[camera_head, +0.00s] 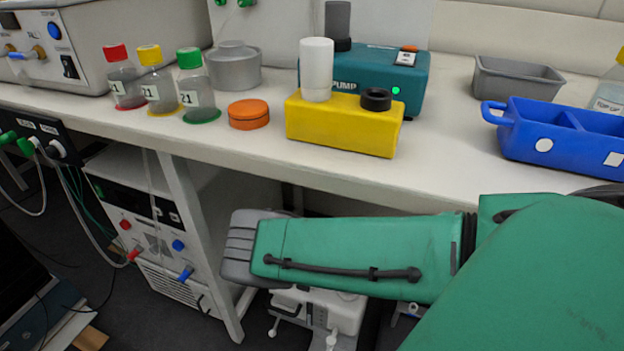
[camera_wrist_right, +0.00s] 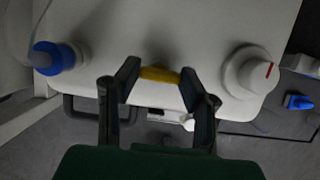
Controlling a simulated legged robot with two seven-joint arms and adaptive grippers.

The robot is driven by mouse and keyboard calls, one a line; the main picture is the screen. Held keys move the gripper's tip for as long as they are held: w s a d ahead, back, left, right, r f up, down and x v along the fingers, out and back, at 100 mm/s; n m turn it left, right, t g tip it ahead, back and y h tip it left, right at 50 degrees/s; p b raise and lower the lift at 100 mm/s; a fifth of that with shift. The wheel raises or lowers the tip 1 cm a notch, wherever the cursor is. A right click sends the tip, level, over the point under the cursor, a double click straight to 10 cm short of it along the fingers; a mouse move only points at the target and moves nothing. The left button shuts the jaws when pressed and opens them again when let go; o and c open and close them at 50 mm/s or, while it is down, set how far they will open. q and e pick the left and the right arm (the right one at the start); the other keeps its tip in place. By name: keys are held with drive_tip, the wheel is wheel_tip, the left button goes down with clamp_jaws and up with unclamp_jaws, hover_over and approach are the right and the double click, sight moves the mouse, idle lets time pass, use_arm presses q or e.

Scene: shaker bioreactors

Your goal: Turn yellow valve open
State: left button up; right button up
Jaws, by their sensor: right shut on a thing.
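The yellow valve (camera_wrist_right: 160,74) is a small yellow handle on a pale device front in the right wrist view. My right gripper (camera_wrist_right: 160,85) has its two dark fingers on either side of the valve and is shut on it. Part of the valve is hidden by the fingertips. In the head view my green right arm reaches in from the right, below the bench top; its fingers and the valve are hidden there. My left gripper is in neither view.
Beside the valve are a blue fitting (camera_wrist_right: 54,58) and a white knob with a red mark (camera_wrist_right: 250,73). The bench (camera_head: 220,142) holds several capped bottles, a yellow block (camera_head: 340,124), a teal pump (camera_head: 413,83) and a blue tray (camera_head: 560,137). A white device (camera_head: 345,315) stands under it.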

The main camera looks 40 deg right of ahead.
drive_tip(key=shift+w, duration=0.15)
drive_tip(key=o, duration=1.1)
drive_tip(key=shift+a, duration=0.1)
drive_tip(key=shift+o, duration=0.2)
drive_tip(key=shift+r, duration=0.15)
drive_tip(key=v, duration=1.1)
drive_tip(key=shift+a+r, duration=0.2)
drive_tip(key=shift+r, duration=0.05)
